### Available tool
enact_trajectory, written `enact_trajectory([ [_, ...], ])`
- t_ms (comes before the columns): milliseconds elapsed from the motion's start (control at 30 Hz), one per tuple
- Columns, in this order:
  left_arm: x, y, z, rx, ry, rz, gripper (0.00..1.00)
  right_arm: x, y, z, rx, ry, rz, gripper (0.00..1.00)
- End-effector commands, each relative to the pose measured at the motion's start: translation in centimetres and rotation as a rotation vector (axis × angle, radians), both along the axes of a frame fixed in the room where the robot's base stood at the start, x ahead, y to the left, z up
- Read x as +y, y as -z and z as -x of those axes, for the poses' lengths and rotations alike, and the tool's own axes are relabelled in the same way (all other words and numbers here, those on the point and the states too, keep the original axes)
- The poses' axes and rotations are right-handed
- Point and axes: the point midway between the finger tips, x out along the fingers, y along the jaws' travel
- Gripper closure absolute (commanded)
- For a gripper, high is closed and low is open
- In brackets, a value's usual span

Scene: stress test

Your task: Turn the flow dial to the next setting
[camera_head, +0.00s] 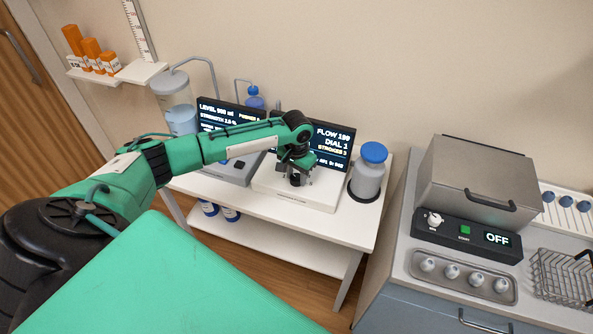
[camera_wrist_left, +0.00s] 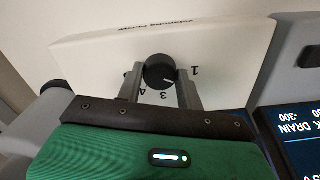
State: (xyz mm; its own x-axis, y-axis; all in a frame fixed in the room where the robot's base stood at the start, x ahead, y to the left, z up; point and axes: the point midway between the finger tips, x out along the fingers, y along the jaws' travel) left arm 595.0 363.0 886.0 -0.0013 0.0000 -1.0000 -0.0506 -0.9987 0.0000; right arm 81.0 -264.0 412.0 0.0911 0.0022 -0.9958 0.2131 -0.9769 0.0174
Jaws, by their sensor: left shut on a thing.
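The flow dial (camera_wrist_left: 159,68) is a round black knob on a white unit (camera_head: 318,190). In the left wrist view a short white mark on the knob points toward the lower right, and the printed numbers 1, 3 and 4 show around it. My left gripper (camera_head: 295,178) reaches down over the unit, its two grey fingers on either side of the knob and shut on it. The screen behind (camera_head: 335,140) reads "FLOW 199", "DIAL 1" and "STROKES 3", partly covered by my arm. My right gripper is not in view.
A blue-capped bottle (camera_head: 368,172) stands close to the right of the unit on the white table (camera_head: 345,228). A second screen (camera_head: 228,113) and a clear tank (camera_head: 178,105) stand to the left. A counter (camera_head: 400,270) with a steel-lidded machine (camera_head: 475,185) is at the right.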

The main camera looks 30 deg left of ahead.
Motion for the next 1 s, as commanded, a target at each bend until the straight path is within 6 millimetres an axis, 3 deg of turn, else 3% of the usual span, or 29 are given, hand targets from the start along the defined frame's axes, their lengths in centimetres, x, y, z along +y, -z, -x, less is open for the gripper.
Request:
enact_trajectory([
  [33,0.0,-0.4,0.0,0.001,0.041,0.001,0.86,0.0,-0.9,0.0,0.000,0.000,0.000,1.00],
  [400,0.0,-0.3,0.0,-0.001,0.393,0.001,0.86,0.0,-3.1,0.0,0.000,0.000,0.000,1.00],
  [1000,0.0,-0.1,-0.1,-0.003,0.919,0.000,0.86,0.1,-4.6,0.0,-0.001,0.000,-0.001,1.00],
])
